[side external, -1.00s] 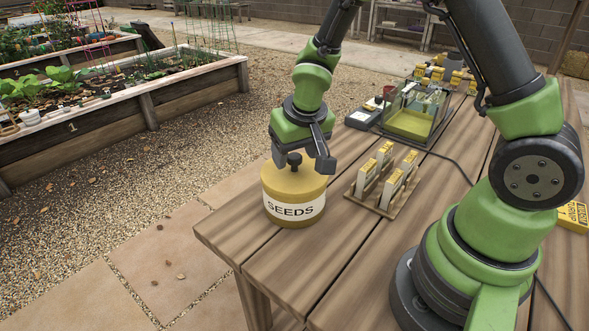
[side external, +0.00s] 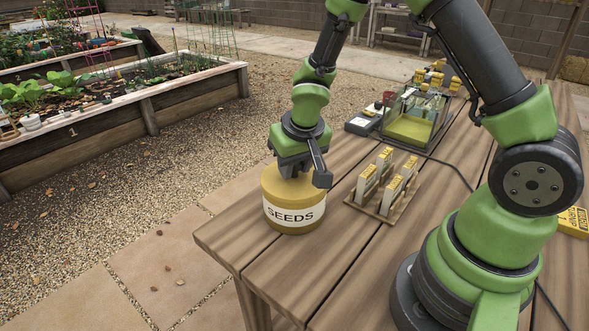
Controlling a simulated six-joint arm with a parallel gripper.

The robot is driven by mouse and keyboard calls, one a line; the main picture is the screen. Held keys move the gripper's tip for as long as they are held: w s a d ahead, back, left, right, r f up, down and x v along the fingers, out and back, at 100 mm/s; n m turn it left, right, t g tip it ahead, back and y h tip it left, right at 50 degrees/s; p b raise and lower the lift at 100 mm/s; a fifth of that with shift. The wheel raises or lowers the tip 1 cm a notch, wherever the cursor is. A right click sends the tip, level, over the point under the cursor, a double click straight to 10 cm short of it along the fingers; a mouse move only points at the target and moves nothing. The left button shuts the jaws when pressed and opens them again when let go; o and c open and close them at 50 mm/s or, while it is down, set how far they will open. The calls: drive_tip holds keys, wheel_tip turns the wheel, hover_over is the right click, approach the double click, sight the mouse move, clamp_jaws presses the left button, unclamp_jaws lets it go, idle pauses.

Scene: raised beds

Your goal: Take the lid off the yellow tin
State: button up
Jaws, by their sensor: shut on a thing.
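The yellow tin (side external: 296,214) stands upright near the left corner of the wooden table, with a white SEEDS label. Its yellow lid (side external: 273,184) sits on top, and I see no clear gap between lid and tin. My gripper (side external: 294,173) points down over the middle of the lid, with its jaws shut on the lid's dark knob. The knob itself is mostly hidden by the fingers.
A wooden rack of seed packets (side external: 382,208) stands close to the right of the tin. Behind it are a glass-sided box (side external: 413,128) and a dark flat device (side external: 363,122). The table's left edge is close to the tin.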

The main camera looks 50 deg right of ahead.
drive_tip(key=shift+r, duration=0.1)
wheel_tip(320, 180, up, 8)
drive_tip(key=shift+r, duration=0.2)
drive_tip(key=shift+w+d+r, duration=0.15)
drive_tip(key=shift+d+r, duration=0.05)
drive_tip(key=shift+r, duration=0.1)
drive_tip(key=w+d+f+m+h, duration=0.15)
drive_tip(key=d+f, duration=0.25)
drive_tip(key=d, duration=0.4)
drive_tip(key=w+d+f+m, duration=0.2)
drive_tip(key=d+f+m, duration=0.1)
drive_tip(key=d, duration=0.5)
drive_tip(key=shift+g, duration=0.4)
drive_tip(key=x, duration=0.3)
drive_tip(key=s+x, duration=0.1)
drive_tip(key=x, duration=0.1)
drive_tip(key=shift+f, duration=0.5)
drive_tip(key=shift+w+f, duration=0.1)
drive_tip(key=shift+f, duration=2.3)
drive_tip(key=shift+f, duration=0.1)
